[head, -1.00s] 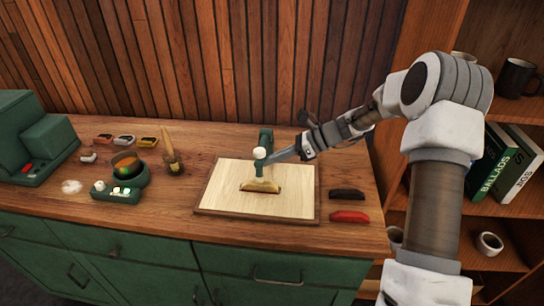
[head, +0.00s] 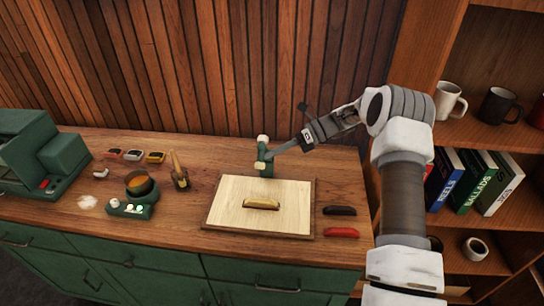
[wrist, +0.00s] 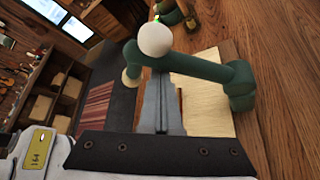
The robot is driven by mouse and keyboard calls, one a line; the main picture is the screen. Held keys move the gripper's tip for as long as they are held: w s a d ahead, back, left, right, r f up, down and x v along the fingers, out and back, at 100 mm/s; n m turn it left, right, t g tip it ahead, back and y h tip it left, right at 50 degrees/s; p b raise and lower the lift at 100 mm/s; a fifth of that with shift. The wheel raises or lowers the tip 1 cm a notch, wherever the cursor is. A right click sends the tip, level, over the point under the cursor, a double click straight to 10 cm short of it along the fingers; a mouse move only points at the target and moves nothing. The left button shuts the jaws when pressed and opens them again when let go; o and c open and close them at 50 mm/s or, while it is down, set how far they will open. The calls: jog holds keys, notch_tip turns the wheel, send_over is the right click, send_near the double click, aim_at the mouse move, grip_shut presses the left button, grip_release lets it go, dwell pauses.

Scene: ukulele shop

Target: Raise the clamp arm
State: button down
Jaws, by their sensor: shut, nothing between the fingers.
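The green clamp (head: 264,165) stands at the back edge of the pale wooden board (head: 230,215). Its clamp arm (head: 263,151) points up, with a cream knob (head: 263,138) at the top. In the wrist view the green clamp arm (wrist: 205,66) runs from its base at right to the cream knob (wrist: 155,39), with a cream pad (wrist: 131,78) below. My gripper (head: 273,152) is shut and empty, its tips close beside the clamp arm; I cannot tell whether they touch. A small tan bar (head: 261,203) lies on the board, clear of the arm.
A dark bar (head: 339,211) and a red bar (head: 342,232) lie right of the board. A pot on a green heater (head: 139,185), a brush (head: 179,172) and a green machine (head: 45,150) stand left. A shelf with mugs and books (head: 482,180) is at right.

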jog(key=w+d+r, duration=0.1)
jog(key=w+r, duration=0.2)
jog(key=w, duration=0.3)
jog(key=shift+w+d+r, duration=0.15)
jog(key=shift+w+r, duration=0.05)
jog(key=shift+w, duration=0.1)
jog(key=shift+r, duration=0.15)
dwell(0.4)
jog(key=shift+w+d, duration=0.1)
jog(key=shift+d, duration=0.05)
jog(key=s+v, duration=0.1)
jog(key=v, duration=0.5)
jog(key=shift+w+d, duration=0.3)
jog(key=shift+d, duration=0.2)
